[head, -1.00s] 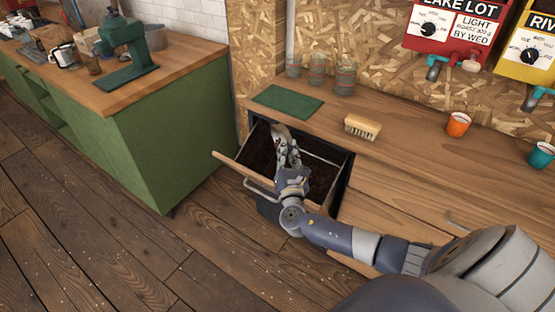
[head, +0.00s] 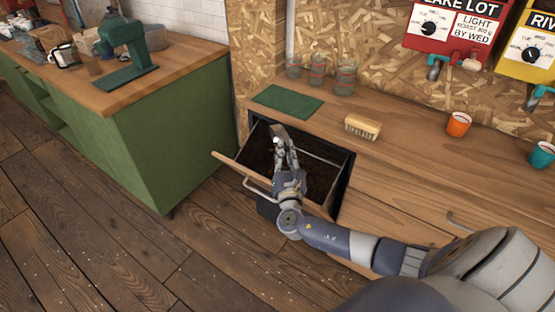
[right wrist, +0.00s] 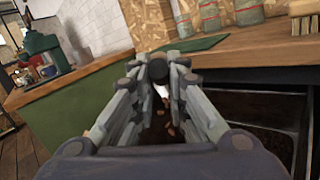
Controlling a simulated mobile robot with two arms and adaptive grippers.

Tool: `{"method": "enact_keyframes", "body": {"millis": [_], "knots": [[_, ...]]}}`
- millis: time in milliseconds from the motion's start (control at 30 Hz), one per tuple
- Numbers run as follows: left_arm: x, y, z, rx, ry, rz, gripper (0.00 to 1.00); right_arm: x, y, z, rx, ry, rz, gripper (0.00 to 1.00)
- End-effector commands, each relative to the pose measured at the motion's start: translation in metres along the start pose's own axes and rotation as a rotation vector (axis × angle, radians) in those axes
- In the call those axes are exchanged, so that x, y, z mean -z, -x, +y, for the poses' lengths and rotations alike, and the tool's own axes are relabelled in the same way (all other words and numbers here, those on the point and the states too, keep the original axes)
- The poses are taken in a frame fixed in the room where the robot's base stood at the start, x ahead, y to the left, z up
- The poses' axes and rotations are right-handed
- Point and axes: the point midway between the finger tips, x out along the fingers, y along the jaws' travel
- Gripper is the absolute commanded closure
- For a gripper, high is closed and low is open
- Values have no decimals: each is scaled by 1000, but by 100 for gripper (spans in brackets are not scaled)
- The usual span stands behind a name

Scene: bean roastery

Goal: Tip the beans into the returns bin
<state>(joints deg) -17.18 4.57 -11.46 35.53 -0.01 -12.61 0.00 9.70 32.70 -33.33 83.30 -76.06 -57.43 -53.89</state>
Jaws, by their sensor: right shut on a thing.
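The returns bin seems to be the pulled-out drawer (head: 236,166) under the wooden counter, with dark brown contents. Its grey wall also shows in the right wrist view (right wrist: 272,138). My right gripper (head: 281,147) is over the drawer opening, fingers pointing to its back left. It is shut on a small grey-brown holder (head: 278,130), mostly hidden by the fingers and tilted. In the right wrist view, a dark rounded part and a white part (right wrist: 162,90) show between the fingertips. Several brown bits like beans (right wrist: 170,131) show below them. My left gripper is out of view.
A green cabinet (head: 170,150) stands to the left, across a floor gap.

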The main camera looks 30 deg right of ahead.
Motion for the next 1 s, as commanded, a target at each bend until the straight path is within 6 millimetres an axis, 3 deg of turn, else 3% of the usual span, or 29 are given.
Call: {"method": "enact_keyframes", "body": {"millis": [1000], "knots": [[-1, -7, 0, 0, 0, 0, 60, 4, 3, 7, -18, 78, -30, 100]]}}
